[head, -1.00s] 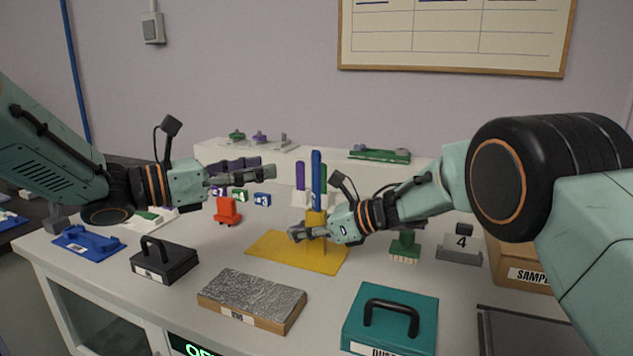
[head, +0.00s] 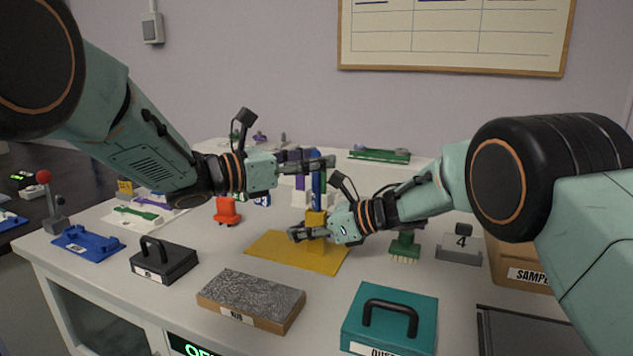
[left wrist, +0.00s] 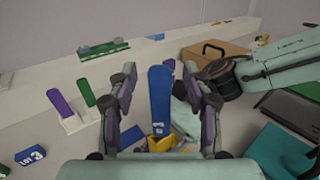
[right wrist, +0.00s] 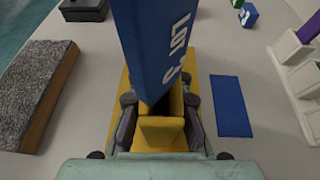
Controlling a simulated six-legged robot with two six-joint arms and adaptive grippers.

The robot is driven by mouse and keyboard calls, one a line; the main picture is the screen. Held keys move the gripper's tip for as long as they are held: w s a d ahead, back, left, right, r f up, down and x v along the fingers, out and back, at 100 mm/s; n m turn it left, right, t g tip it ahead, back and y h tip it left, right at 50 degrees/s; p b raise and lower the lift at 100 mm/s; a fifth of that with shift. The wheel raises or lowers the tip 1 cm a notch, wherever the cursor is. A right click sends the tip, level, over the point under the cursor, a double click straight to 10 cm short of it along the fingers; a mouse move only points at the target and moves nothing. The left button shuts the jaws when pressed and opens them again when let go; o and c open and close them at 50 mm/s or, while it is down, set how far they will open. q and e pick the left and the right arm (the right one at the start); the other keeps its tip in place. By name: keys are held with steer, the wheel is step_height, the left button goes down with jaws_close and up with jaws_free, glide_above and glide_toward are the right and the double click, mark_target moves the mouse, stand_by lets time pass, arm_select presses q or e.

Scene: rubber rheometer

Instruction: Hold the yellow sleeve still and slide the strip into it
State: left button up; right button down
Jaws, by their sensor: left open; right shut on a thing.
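The blue strip (head: 317,186) stands upright above the yellow sleeve (head: 316,220), with its lower end at the sleeve's mouth. In the right wrist view the lettered strip (right wrist: 158,45) looms over the sleeve (right wrist: 160,134); how far it is inside I cannot tell. My right gripper (head: 303,234) is shut on the sleeve, low down. My left gripper (head: 325,163) is open, level with the strip's upper part. In the left wrist view the strip (left wrist: 160,105) stands between the open fingers, with a gap on each side.
The sleeve stands on a yellow plate (head: 275,252). Purple and green strips stand in a white rack (left wrist: 75,122) close behind. An orange piece (head: 227,211), a green brush (head: 404,246), a rough block (head: 252,298) and a teal box (head: 390,322) stand around.

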arm_select(q)
steer(key=shift+w+d, duration=0.25)
steer(key=shift+d, duration=0.1)
steer(key=shift+a, duration=0.1)
steer(key=c, duration=0.4)
jaws_close()
step_height(320, 180, up, 10)
steer(key=shift+r, duration=0.1)
